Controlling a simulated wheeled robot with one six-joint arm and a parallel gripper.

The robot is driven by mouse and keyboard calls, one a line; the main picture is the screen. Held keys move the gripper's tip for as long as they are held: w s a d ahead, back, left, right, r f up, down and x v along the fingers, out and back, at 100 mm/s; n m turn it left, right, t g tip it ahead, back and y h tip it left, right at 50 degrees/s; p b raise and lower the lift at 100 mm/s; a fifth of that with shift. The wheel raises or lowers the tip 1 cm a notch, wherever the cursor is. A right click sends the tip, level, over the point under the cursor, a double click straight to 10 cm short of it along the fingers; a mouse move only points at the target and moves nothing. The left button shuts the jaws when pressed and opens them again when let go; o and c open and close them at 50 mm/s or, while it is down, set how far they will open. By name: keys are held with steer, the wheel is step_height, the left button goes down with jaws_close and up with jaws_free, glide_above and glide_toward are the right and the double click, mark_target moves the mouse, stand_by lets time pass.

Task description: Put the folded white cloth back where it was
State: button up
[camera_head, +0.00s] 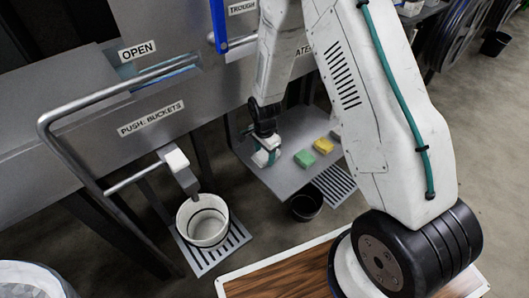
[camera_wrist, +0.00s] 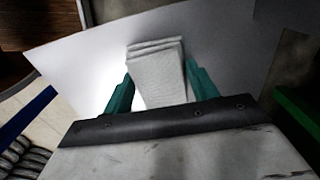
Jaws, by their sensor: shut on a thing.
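The folded white cloth (camera_wrist: 158,66) shows in the wrist view as a stack of pale layers between my gripper's two teal fingers. My gripper (camera_wrist: 160,88) is shut on it, with a finger at each side. In the head view my gripper (camera_head: 267,156) points down over the left part of a grey metal shelf (camera_head: 284,178). A little white shows at its fingers there, but most of the cloth is hidden. I cannot tell whether the cloth touches the shelf.
A green sponge (camera_head: 304,158) and a yellow sponge (camera_head: 323,146) lie right of my gripper, with another small yellowish block (camera_head: 335,135) behind. A white bucket (camera_head: 205,222) stands on a grate at left. A black bin (camera_head: 305,206) stands below the shelf. A bent metal handle (camera_head: 70,150) juts out at left.

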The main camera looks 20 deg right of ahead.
steer(key=o, duration=1)
steer(key=shift+f, duration=0.1)
steer(key=shift+o, duration=0.2)
step_height(320, 180, up, 13)
step_height(320, 180, up, 9)
steer(key=n, duration=0.3)
glide_above(265, 154)
steer(key=s, duration=0.3)
steer(key=s+d+r+n, duration=0.1)
steer(key=s+r+n, duration=0.4)
steer(key=s+r, duration=0.4)
steer(key=s+d+r+n+t, duration=0.1)
steer(key=s+r+n, duration=0.5)
steer(key=s, duration=1.2)
step_height(265, 154, up, 4)
steer(key=shift+d+f, duration=0.25)
steer(key=shift+d, duration=0.45)
